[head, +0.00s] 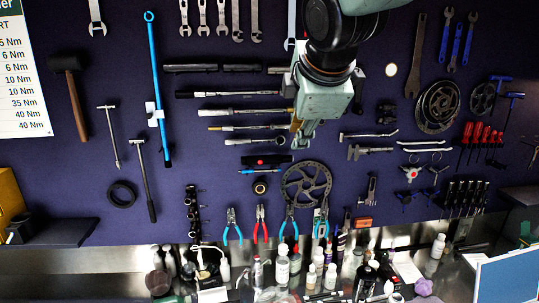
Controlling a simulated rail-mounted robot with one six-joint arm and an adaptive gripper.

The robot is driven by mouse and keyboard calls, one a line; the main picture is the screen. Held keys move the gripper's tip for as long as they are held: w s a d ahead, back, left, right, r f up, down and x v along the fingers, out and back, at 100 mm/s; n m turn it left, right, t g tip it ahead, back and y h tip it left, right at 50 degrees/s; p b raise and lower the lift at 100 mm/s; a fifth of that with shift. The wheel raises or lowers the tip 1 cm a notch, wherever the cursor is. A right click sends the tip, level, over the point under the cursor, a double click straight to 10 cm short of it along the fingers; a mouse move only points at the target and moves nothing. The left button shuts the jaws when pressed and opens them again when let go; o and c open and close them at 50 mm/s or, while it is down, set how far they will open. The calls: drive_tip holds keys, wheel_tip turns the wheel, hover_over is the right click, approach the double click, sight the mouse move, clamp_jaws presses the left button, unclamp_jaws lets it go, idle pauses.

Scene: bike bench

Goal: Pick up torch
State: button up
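My gripper (302,138) hangs in front of the purple tool wall, at the upper middle of the head view. It points down, and its fingers look close together, but the view is too small and side-on to tell whether it is open or shut. I see no object clearly held in it. I cannot pick out the torch with certainty. A short black bar with a red spot (267,160) on the wall, below and left of my fingers, may be it. My arm and gripper hide part of the wall behind them.
Pliers (261,224) and a chainring disc (306,185) hang below my gripper. Long-handled wrenches (240,94) hang to its left, screwdrivers (468,196) to the right. Bottles (282,264) crowd the steel bench below. A box (508,277) stands at the lower right.

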drive_tip(key=shift+w+f, duration=0.1)
idle(0.4)
approach(288, 157)
drive_tip(key=shift+b+x, duration=0.3)
drive_tip(key=shift+x, duration=1.55)
drive_tip(key=shift+w+d+f, duration=0.1)
drive_tip(key=shift+b+x, duration=0.4)
drive_tip(key=shift+x, duration=2.1)
drive_tip(key=shift+c, duration=0.3)
drive_tip(key=c, duration=0.6)
